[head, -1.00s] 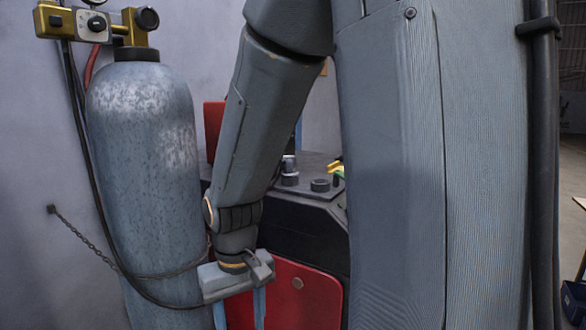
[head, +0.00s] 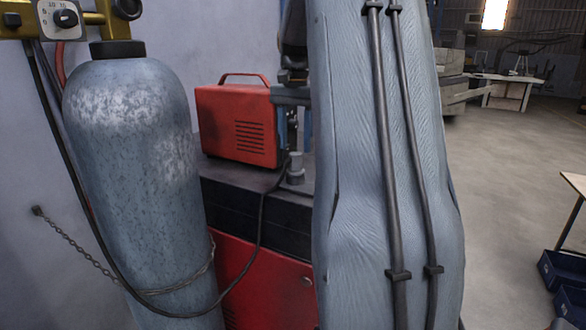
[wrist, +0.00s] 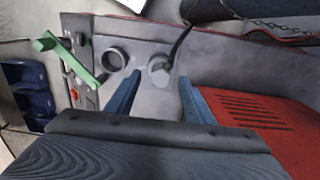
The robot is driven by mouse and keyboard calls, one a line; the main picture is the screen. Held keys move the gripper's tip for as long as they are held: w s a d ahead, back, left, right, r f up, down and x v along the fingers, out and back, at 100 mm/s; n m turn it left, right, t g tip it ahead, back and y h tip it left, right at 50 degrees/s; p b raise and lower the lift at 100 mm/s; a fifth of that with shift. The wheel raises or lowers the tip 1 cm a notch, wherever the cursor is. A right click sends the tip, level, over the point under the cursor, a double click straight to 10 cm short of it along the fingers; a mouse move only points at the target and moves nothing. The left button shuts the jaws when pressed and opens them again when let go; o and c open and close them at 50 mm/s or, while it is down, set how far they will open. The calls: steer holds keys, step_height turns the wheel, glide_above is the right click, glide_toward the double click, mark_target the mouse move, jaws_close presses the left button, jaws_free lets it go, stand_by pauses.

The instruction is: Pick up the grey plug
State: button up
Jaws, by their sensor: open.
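The grey plug (head: 295,170) stands on the dark cart top beside the red welder in the head view, with a black cable at it. In the wrist view the plug (wrist: 160,72) is a round grey piece seen from above. My gripper (wrist: 159,78) is open, its two blue fingers either side of the plug in that picture. I cannot tell whether they touch it. In the head view the gripper body (head: 290,95) is above the plug, and my arm hides much of it.
The red welder (head: 237,125) stands close to the plug. A grey ring (wrist: 117,58) and a green handle (wrist: 68,55) are to the plug's left in the wrist view. A gas cylinder (head: 130,190) with a chain stands left of the cart.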

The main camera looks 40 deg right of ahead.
mark_target(295, 154)
steer(key=shift+w+f+p, duration=0.1)
steer(key=shift+f+p, duration=1.1)
steer(key=shift+f, duration=1.6)
steer(key=shift+c, duration=0.3)
jaws_close()
